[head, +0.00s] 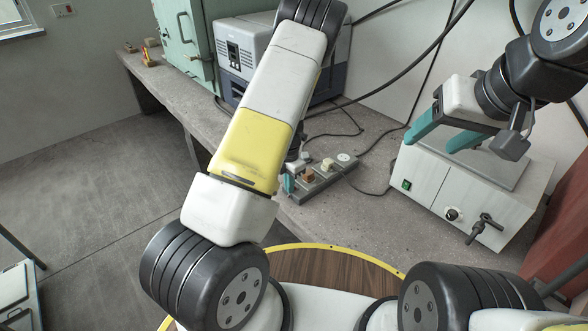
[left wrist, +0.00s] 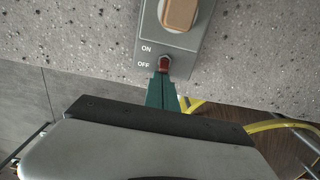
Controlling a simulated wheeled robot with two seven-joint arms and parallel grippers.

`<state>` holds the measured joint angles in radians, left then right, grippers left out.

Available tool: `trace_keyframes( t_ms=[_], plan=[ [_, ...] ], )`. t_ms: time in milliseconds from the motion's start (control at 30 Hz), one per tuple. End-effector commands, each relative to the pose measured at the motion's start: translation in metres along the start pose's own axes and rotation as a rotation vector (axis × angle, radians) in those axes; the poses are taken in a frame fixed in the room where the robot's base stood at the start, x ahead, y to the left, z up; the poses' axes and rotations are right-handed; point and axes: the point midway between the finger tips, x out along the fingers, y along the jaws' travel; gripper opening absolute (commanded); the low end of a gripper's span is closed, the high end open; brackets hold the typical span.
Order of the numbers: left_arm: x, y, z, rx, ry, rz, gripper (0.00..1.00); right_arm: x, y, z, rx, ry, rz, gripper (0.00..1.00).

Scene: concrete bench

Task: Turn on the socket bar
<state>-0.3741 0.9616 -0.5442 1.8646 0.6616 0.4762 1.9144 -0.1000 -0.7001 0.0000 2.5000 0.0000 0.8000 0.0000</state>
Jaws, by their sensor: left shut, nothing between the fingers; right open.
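The grey socket bar (head: 322,183) lies on the concrete bench with plugs in it, partly hidden behind my left arm. In the left wrist view, the bar's near end (left wrist: 200,45) shows ON and OFF labels and a small red switch (left wrist: 164,64) level with the OFF label. My left gripper (left wrist: 163,76) is shut and empty, its green fingertips right at the switch; whether they touch it I cannot tell. In the head view its fingertips (head: 289,183) are at the bar's near end. My right gripper (head: 431,144) is open and empty, above the white box.
A white box with knobs (head: 460,190) stands on the right of the bench (head: 345,225). A grey device (head: 235,60) and a green cabinet (head: 185,35) stand at the back left. Black cables (head: 345,135) run behind the bar. A tan plug (left wrist: 180,13) sits beyond the switch.

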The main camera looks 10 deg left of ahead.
Motion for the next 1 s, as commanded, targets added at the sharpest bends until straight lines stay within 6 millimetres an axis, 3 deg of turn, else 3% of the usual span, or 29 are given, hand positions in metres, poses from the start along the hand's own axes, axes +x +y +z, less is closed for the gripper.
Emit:
trace_keyframes(
  t_ms=[1000],
  plan=[
    [-0.0030, -0.0004, 0.0067, 0.002, 0.135, 0.002, 0.00, 0.0000, 0.0000, 0.0000, 0.000, 0.000, 0.000, 0.59]
  ],
)
